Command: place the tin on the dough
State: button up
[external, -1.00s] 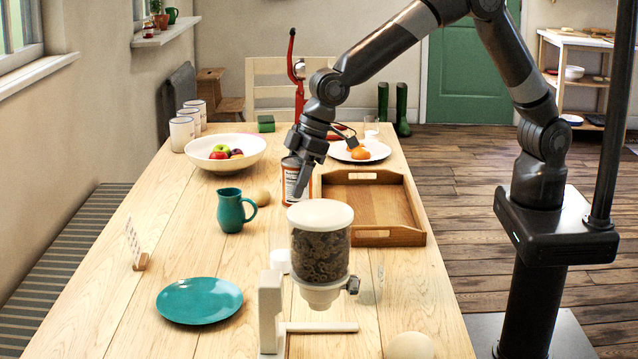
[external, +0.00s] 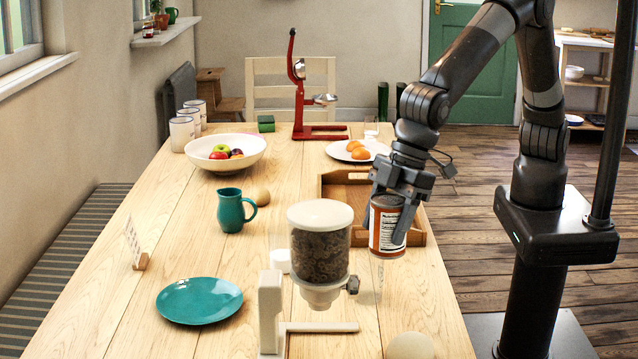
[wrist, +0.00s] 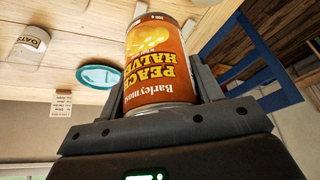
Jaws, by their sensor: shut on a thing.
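The tin (external: 386,228) has an orange and white label and is held up in my gripper (external: 400,198), above the table's right side near the tray's front corner. In the wrist view the tin (wrist: 157,65) reads "Peach Halves" and sits between the fingers. A pale round lump (external: 410,346), which looks like the dough, lies at the near right of the table, cut by the picture's bottom edge. The tin is apart from it, farther back. A smaller tan ball (external: 261,196) lies by the jug; I cannot tell what it is.
A hopper dispenser (external: 320,250) stands left of the tin, close to the path toward the lump. The wooden tray (external: 413,238) is just behind the tin. A teal jug (external: 230,211), teal plate (external: 199,301) and fruit bowl (external: 203,150) stand farther left.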

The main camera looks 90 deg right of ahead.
jog(key=shift+s+a+f, duration=0.65)
jog(key=shift+a+f, duration=1.15)
jog(key=shift+s+a+f, duration=0.7)
jog(key=shift+a+f, duration=1.15)
jog(key=shift+s+a+f, duration=0.65)
jog(key=shift+a+f, duration=1.15)
jog(key=o, duration=1.2)
jog(key=shift+f, duration=0.15)
jog(key=v, duration=1.2)
jog(key=shift+r, duration=0.2)
